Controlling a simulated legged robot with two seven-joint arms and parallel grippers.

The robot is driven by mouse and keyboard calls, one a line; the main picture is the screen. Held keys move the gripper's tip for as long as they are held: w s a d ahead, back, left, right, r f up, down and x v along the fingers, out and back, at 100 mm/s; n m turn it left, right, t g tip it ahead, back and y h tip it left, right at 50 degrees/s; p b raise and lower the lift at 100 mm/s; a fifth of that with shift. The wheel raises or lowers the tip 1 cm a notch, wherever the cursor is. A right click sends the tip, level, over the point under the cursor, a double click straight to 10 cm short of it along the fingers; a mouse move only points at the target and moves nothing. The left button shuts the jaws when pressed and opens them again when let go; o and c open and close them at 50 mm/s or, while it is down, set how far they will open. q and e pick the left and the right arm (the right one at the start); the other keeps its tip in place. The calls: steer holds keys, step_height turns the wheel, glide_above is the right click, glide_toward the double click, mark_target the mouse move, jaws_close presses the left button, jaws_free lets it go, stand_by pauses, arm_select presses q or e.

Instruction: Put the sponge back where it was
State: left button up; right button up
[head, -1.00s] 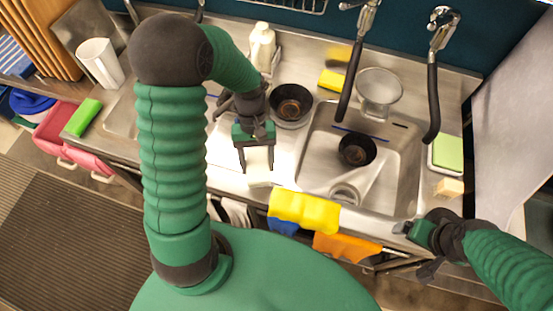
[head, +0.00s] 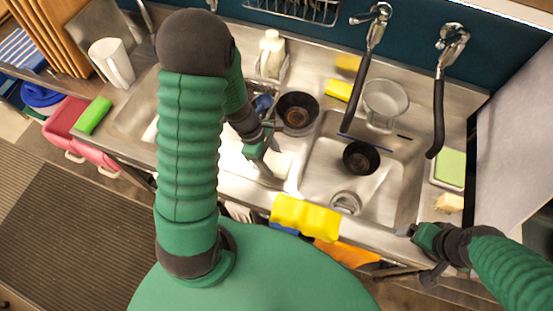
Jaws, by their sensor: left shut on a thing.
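My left gripper (head: 264,161) is over the counter divider between the two sinks, just in front of a black bowl (head: 297,110). It is shut on a pale thing (head: 280,166), partly hidden by the fingers; I cannot tell surely whether this is a sponge. A yellow sponge (head: 339,90) lies at the back of the counter, and a green sponge (head: 449,165) lies in a small white tray on the right. A pale beige block (head: 449,203) lies near the right front edge. My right gripper (head: 410,231) is beside the front edge; its opening is unclear.
The right sink (head: 402,180) holds another dark bowl (head: 360,157). A strainer (head: 385,98), taps and a soap bottle (head: 270,54) stand behind. A green block (head: 94,115) lies at the left. A yellow cloth (head: 305,215) hangs over the front edge.

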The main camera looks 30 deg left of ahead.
mark_target(278, 165)
arm_select(q)
steer(key=shift+w+d+r, duration=0.15)
steer(key=shift+w+d, duration=0.25)
steer(key=shift+w, duration=0.15)
steer(key=x, duration=0.3)
steer(key=shift+s, duration=0.2)
steer(key=shift+w+d+f, duration=0.15)
steer(key=shift+w+f, duration=0.1)
steer(key=shift+f, duration=0.15)
steer(key=shift+a+f, duration=0.15)
steer(key=shift+a, duration=0.15)
steer(key=o, duration=1.6)
steer(key=shift+s+a, duration=0.15)
steer(key=shift+a, duration=0.1)
steer(key=shift+d, duration=0.15)
